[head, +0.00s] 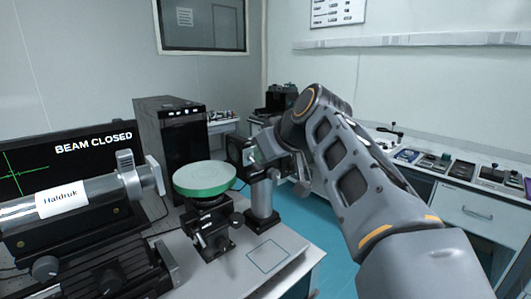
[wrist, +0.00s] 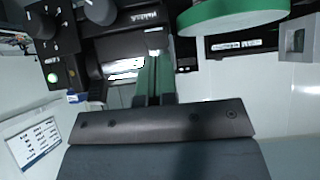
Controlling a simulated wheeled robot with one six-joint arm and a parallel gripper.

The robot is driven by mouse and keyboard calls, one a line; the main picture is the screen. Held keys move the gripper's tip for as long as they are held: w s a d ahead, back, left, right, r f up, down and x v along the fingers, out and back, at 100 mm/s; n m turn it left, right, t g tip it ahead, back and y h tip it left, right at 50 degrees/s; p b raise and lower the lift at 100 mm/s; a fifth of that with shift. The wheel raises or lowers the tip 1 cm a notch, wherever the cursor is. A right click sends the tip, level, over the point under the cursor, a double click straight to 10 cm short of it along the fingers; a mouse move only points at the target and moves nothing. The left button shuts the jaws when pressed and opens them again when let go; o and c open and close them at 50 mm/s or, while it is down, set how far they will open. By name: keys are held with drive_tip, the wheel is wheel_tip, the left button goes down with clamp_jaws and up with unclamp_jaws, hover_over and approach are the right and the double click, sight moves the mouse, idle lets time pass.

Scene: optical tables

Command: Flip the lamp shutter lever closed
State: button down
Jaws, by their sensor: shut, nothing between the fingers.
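The lamp is a silver cylinder (head: 95,192) labelled Haldruk, lying on a black mount at the left of the head view. A ribbed grey tab (head: 125,160) stands upright near its right end; I cannot tell whether this is the shutter lever. The monitor (head: 75,150) behind the lamp reads BEAM CLOSED. My gripper (head: 257,152) is beside the dark post-mounted part, well right of the lamp, partly hidden by my wrist. In the wrist view my gripper's green fingers (wrist: 153,75) are shut with nothing held, in front of dark equipment.
A green-rimmed round platform (head: 205,178) stands between the lamp and the post (head: 262,196). A black tower (head: 172,138) rises behind it. An outlined square (head: 268,256) on the table's front right is empty. A side bench (head: 455,178) holds several small items.

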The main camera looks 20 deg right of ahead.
drive_tip(key=shift+w+a+r, duration=0.1)
drive_tip(key=shift+w, duration=0.15)
drive_tip(key=p+v, duration=0.2)
drive_tip(key=v, duration=1.1)
drive_tip(key=shift+s, duration=0.45)
